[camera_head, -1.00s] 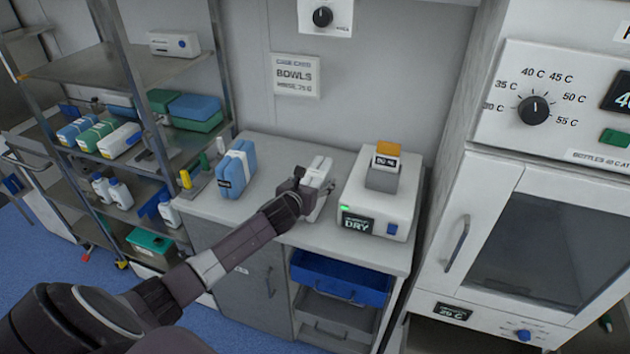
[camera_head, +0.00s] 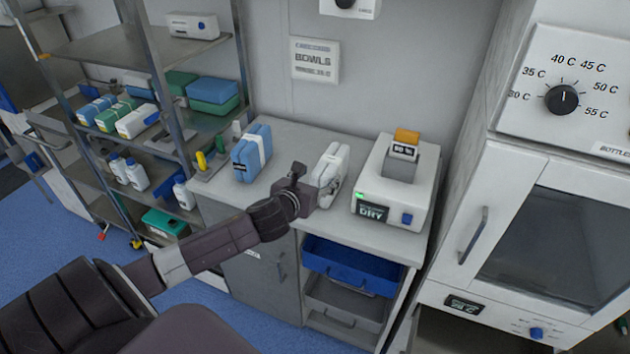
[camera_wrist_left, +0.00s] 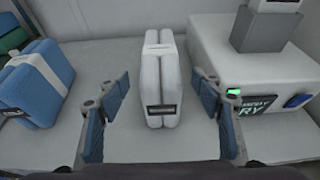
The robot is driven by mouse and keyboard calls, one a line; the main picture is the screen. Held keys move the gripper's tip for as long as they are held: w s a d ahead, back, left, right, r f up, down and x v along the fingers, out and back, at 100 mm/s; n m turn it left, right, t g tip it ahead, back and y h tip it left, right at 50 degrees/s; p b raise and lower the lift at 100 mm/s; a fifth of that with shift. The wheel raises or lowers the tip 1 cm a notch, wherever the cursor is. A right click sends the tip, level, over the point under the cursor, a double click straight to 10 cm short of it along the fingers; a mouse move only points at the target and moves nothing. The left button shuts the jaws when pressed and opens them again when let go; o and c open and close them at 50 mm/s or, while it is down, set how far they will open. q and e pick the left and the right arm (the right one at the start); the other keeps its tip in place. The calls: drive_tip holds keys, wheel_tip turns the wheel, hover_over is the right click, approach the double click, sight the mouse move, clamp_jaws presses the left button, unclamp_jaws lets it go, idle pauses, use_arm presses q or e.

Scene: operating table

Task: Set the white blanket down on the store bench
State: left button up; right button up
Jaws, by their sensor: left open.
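The white blanket (camera_head: 331,171) is a folded white bundle with a pale band and a dark label. It stands on the grey-white store bench (camera_head: 300,133), between a blue bundle and a white machine. In the left wrist view the blanket (camera_wrist_left: 160,78) is upright on the bench top, ahead of and between my spread fingers. My left gripper (camera_head: 318,192) is at the blanket's near side. In the left wrist view its blue-padded fingers (camera_wrist_left: 163,115) are wide apart, with gaps on both sides of the blanket. My right gripper is not in view.
A blue bundle (camera_head: 252,153) stands left of the blanket. The white machine marked DRY (camera_head: 395,187) stands close on the right. A blue drawer (camera_head: 350,268) is under the bench. A shelf rack (camera_head: 120,50) is at left, a warming cabinet (camera_head: 540,215) at right.

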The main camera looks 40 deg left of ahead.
use_arm(q)
drive_tip(key=shift+v, duration=1.05)
